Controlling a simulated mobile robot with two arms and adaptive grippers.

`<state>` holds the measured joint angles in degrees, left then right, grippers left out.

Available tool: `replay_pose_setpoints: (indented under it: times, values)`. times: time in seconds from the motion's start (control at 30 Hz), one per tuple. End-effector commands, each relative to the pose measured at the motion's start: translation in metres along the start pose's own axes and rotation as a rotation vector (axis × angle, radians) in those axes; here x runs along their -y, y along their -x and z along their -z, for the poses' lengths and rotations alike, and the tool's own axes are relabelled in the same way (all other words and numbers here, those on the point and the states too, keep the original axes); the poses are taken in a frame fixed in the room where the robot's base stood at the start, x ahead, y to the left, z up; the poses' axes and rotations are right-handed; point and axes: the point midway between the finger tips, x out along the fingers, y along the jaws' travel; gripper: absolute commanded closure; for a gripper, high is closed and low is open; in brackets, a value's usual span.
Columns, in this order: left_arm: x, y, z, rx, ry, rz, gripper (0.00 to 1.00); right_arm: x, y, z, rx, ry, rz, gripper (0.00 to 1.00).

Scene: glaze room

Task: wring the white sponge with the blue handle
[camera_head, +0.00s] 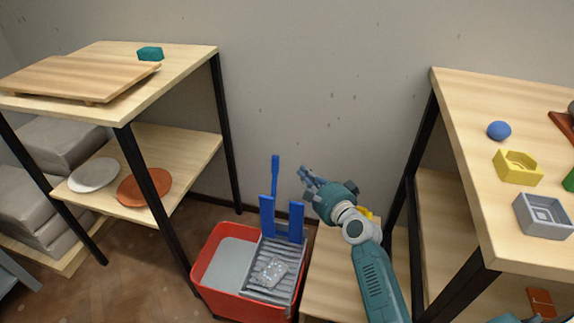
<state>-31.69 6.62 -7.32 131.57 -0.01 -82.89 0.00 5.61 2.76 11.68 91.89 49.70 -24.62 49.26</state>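A pale, speckled sponge (271,271) lies on the grey ribbed wringer (254,290) set in a red bucket (211,276) on the floor. A blue handle (275,176) stands upright at the back of the wringer, between two blue uprights. My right gripper (303,176) is raised to the right of the blue handle, apart from it. Its fingers point left toward the handle, look parted, and hold nothing visible. My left gripper is not in view.
Left, a shelf unit (185,64) holds a wooden board (80,76), a teal block (150,53) and plates. Right, a table (460,91) carries a blue ball (499,130), a yellow mould (517,167) and a grey mould (543,216). A low wooden stand (325,280) adjoins the bucket.

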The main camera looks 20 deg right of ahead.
Motion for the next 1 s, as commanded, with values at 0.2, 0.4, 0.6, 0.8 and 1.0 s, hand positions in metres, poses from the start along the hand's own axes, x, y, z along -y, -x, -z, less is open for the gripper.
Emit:
replay_pose_setpoints:
  times: [0.2,0.4,0.6,0.8,1.0]
  values:
    - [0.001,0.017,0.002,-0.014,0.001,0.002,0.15,-0.001,-0.021,0.0,0.001,0.001,0.001,1.0]
    - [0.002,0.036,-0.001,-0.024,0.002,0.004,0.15,-0.003,-0.062,0.001,0.001,0.002,0.001,1.0]
    - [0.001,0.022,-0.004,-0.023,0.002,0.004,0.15,-0.002,-0.098,0.0,0.001,0.003,0.001,1.0]
    - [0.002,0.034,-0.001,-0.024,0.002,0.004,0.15,0.001,-0.085,-0.019,0.0,0.002,0.0,1.0]
    - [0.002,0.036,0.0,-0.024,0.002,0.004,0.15,0.0,-0.076,-0.03,0.0,0.001,0.0,1.0]
